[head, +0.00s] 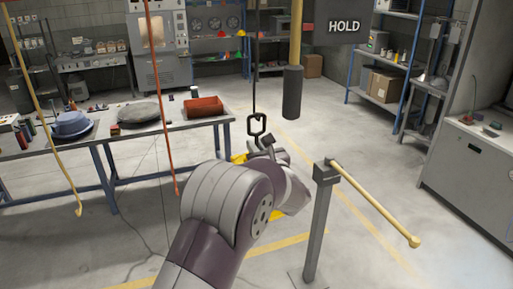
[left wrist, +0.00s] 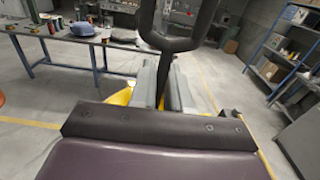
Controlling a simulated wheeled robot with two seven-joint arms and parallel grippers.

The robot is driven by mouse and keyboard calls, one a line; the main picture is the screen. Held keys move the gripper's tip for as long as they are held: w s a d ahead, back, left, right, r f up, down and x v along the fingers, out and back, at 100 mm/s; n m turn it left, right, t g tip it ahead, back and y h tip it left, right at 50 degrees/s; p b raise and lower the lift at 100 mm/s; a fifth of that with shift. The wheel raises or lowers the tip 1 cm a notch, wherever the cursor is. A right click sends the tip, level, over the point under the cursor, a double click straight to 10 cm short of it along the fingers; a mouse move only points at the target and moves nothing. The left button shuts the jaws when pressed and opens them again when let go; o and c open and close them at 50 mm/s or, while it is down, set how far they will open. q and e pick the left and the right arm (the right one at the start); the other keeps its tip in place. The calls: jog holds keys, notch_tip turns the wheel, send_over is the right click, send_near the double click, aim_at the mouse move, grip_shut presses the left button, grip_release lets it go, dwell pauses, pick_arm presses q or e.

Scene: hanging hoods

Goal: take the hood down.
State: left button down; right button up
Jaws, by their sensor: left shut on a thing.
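A yellow thing that looks like the hood (head: 239,158) is mostly hidden behind my left arm and gripper in the head view. In the left wrist view, bits of the yellow hood (left wrist: 122,96) show on both sides of the fingers. A dark link (head: 257,127) hangs above it on a thin dark line. My left gripper (head: 267,146) is just below this link. In the left wrist view, its grey fingers (left wrist: 163,88) are shut around a dark stem under the link, apparently the hood's top. My right gripper is out of view.
A yellow pole with a dark end (head: 292,92) hangs close to the right of the link. A grey post (head: 319,225) with a yellow bar (head: 375,203) stands at right. An orange rod (head: 164,100) hangs at left, before a table (head: 150,130). Open floor lies behind.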

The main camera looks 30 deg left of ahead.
aim_at(257, 138)
pick_arm(q)
jog(key=shift+r, duration=0.15)
dwell(0.3)
jog(key=shift+r+p, duration=0.3)
jog(key=shift+r, duration=1.05)
jog(key=shift+s+d+f+b, duration=0.15)
jog(key=shift+s+d+b, duration=0.1)
jog(key=shift+b, duration=0.25)
jog(key=shift+b+v, duration=1.1)
jog(key=shift+v, duration=0.2)
jog(key=shift+s+d, duration=0.1)
jog(key=shift+d, duration=0.05)
